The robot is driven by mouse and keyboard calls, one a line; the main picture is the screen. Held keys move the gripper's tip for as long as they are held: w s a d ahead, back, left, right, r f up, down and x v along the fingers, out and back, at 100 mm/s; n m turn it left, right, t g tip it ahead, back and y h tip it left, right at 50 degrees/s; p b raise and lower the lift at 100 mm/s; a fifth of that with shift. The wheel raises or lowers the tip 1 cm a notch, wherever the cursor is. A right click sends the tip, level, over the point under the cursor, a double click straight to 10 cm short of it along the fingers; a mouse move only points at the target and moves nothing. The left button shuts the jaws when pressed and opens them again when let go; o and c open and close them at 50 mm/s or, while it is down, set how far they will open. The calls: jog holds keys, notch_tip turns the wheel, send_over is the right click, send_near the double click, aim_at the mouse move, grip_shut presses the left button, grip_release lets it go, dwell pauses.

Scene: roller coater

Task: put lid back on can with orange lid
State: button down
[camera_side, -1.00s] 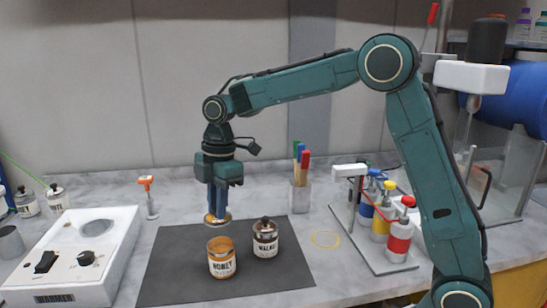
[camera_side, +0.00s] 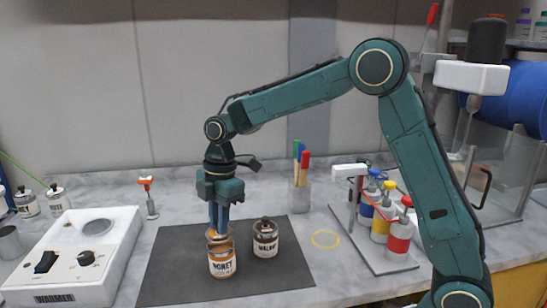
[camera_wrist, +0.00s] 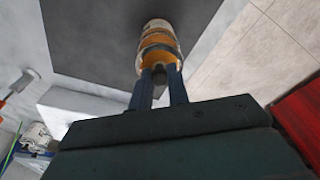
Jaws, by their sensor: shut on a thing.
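The open can with orange trim, labelled HONEY (camera_side: 222,266), stands upright on the dark mat (camera_side: 180,275). My gripper (camera_side: 218,229) points down just above and behind the can mouth, with its blue fingers shut on the lid (camera_side: 213,236). The lid looks roughly level and overlaps the can's back rim in the side view. I cannot tell whether they touch. In the wrist view, the orange-banded can (camera_wrist: 158,32) shows beyond my fingertips (camera_wrist: 161,76), which grip the lid's dark knob.
A second can with its lid on (camera_side: 265,240) stands right of the honey can. A white warmer (camera_side: 80,262) is at left. A pen cup (camera_side: 300,195), a yellow ring (camera_side: 326,239) and a rack of colored bottles (camera_side: 385,225) are at right. The mat's left part is clear.

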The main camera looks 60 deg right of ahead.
jog(key=shift+f, duration=1.2)
jog(key=shift+f, duration=0.2)
dwell(1.4)
jog(key=c, duration=1.3)
grip_release()
jog(key=shift+o, duration=0.6)
jog(key=o, duration=0.4)
jog(key=shift+r, duration=0.2)
jog(key=shift+r, duration=3.3)
